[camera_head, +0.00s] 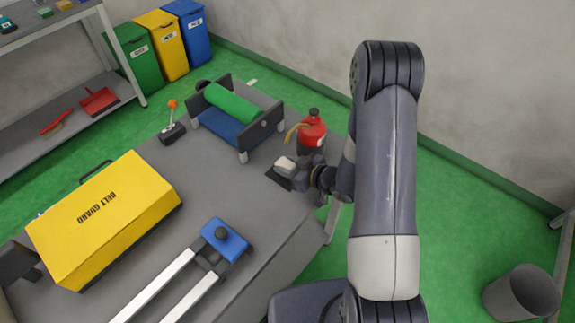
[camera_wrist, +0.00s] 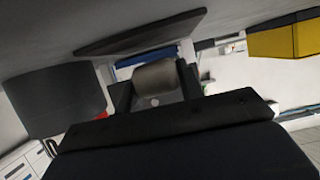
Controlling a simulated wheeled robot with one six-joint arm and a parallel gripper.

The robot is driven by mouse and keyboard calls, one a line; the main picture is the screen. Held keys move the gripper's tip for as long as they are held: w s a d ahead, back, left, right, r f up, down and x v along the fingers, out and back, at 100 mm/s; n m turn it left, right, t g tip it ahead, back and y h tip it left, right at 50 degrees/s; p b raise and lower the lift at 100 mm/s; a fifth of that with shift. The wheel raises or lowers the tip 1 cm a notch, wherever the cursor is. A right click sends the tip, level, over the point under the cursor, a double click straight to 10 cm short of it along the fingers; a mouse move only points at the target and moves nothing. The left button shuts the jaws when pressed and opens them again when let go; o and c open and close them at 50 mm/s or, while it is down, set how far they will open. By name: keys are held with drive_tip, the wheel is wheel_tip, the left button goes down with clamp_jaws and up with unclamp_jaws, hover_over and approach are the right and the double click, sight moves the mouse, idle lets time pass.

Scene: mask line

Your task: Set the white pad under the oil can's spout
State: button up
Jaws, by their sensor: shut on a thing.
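The oil can (camera_head: 312,133) is red with a dark base and stands near the table's far right edge. Its tan spout (camera_head: 291,131) points left. The white pad (camera_head: 285,165) is between the fingers of my gripper (camera_head: 296,174), just in front of the can and spout. In the wrist view, which looks upside down, the pad (camera_wrist: 153,77) is a pale block between both dark fingers (camera_wrist: 155,92). The can's dark base (camera_wrist: 52,101) and a bit of red show at left there. The pad appears slightly above a dark flat plate (camera_wrist: 140,33).
A frame with a green roller (camera_head: 232,103) stands behind left of the can. The small lever box (camera_head: 172,132), yellow belt guard (camera_head: 105,218) and blue-ended rails (camera_head: 225,239) are farther left or nearer. Bare table lies between them.

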drive_tip(key=shift+f, duration=0.15)
drive_tip(key=o, duration=1)
drive_tip(key=shift+r+p, duration=0.9)
drive_tip(key=shift+p, duration=0.15)
drive_tip(key=v, duration=0.4)
drive_tip(key=b+v, duration=0.1)
drive_tip(key=v, duration=0.7)
drive_tip(key=shift+f+b, duration=0.35)
drive_tip(key=shift+b, duration=0.05)
